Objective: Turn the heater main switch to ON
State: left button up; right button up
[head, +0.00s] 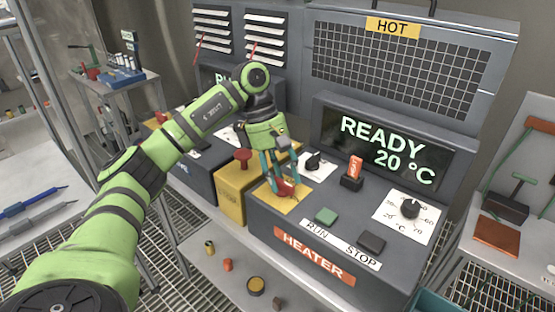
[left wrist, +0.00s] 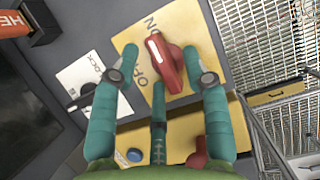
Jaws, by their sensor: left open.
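The heater main switch is a red rotary handle (left wrist: 168,66) on a yellow plate (left wrist: 205,28) with OFF and ON lettering. The handle carries a white mark; I cannot tell for sure which word it points to. In the head view the red switch (head: 287,188) is partly hidden behind my fingers. My left gripper (head: 278,185) is open above the plate at the left end of the heater console. In the left wrist view the handle sits between its fingertips (left wrist: 160,60), with a gap on the left; contact on the right is unclear. My right gripper is not in view.
The heater display (head: 385,147) reads READY 20 °C. Near the switch are a black selector knob (head: 313,162), an orange-topped lever (head: 354,172), a green RUN button (head: 326,215), a dark STOP button (head: 372,242) and a temperature dial (head: 410,208). A yellow cabinet (head: 232,190) stands left.

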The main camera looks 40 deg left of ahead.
pick_arm(q)
jog(key=v, duration=1.1)
jog(key=shift+r, duration=0.35)
